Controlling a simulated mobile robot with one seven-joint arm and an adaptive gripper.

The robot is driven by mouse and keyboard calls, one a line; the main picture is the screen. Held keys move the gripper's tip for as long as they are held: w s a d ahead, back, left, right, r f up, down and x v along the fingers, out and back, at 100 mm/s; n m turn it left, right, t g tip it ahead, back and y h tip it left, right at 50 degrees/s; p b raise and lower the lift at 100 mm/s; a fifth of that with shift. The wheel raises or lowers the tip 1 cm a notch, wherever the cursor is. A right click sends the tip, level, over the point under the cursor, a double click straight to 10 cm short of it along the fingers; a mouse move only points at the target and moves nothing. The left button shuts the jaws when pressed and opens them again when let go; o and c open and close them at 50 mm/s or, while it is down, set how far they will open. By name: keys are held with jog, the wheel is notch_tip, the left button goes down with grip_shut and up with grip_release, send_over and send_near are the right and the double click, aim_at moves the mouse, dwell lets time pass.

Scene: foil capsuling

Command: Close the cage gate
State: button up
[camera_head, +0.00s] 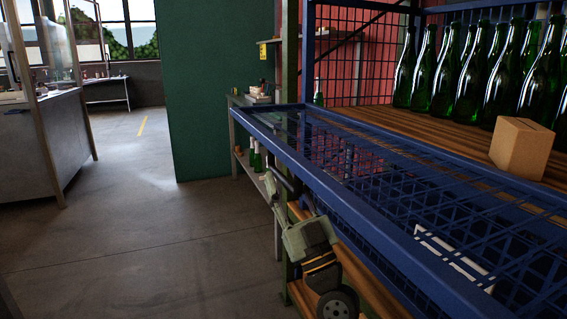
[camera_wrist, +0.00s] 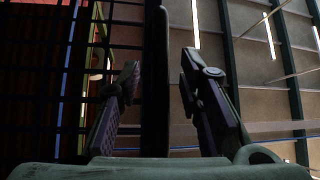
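The cage gate (camera_head: 372,225) is a blue-framed mesh panel lying roughly flat and sticking out from the front of the cage. Its outer frame bar runs from the upper left to the lower right in the head view. My gripper (camera_head: 280,186) is under this outer bar, pointing up, its tips partly hidden there. In the wrist view, my gripper (camera_wrist: 160,88) is open, with a dark upright bar (camera_wrist: 155,70), seemingly the gate's frame, between the fingers. Gaps show on both sides of the bar, and neither finger visibly touches it.
Green bottles (camera_head: 478,75) and a cardboard box (camera_head: 522,147) stand on the cage's wooden floor (camera_head: 430,130). A white sign (camera_head: 455,258) is on the gate mesh. A side shelf (camera_head: 243,160) with bottles stands beyond the gate. The concrete floor (camera_head: 140,240) at left is clear.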

jog(key=shift+w+a+r, duration=0.2)
jog(key=shift+w+r, duration=0.1)
jog(key=shift+w, duration=0.05)
jog(key=shift+c, duration=0.5)
grip_shut()
dwell(0.3)
